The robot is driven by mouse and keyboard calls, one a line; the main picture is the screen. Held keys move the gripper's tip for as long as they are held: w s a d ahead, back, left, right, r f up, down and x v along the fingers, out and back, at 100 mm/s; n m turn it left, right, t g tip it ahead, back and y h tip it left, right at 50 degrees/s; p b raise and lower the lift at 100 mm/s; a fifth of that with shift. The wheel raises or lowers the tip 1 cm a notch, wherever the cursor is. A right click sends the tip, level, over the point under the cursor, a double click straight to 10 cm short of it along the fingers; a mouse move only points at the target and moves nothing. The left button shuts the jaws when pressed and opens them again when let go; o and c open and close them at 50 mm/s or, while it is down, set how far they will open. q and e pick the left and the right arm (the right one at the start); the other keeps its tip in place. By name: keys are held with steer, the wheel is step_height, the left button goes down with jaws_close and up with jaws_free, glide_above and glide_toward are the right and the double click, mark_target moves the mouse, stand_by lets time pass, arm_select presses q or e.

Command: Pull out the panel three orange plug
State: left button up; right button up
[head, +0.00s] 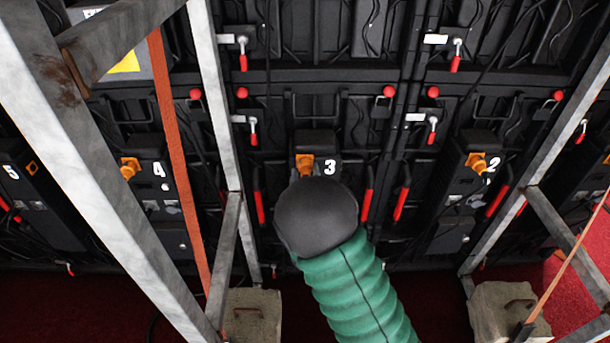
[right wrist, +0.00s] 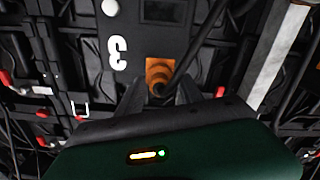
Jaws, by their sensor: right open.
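The panel three orange plug (head: 304,162) sits in the black panel (head: 318,145) marked with a white 3, in the middle of the head view. In the right wrist view the orange plug (right wrist: 160,74) is ahead of my right gripper, with a dark cable running from it. My right gripper (right wrist: 158,92) is open, its two dark fingers on either side of the plug's lower part. I cannot tell whether they touch it. My left gripper is not in view.
Panel 4 with its orange plug (head: 130,168) is to the left, and panel 2 with its orange plug (head: 477,162) to the right. Grey metal frame posts (head: 215,95) stand on both sides. Red-handled latches (head: 367,204) flank panel three. Concrete blocks (head: 252,315) rest below.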

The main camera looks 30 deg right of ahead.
jaws_close()
steer(key=shift+s+a+f, duration=0.15)
steer(key=shift+s+a, duration=0.1)
steer(key=shift+s, duration=0.25)
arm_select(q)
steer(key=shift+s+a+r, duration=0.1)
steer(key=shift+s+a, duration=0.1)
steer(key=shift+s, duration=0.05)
arm_select(e)
steer(key=shift+s+a, duration=0.2)
steer(key=shift+a, duration=0.05)
jaws_free()
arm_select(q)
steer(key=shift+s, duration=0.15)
arm_select(e)
steer(key=shift+s, duration=0.1)
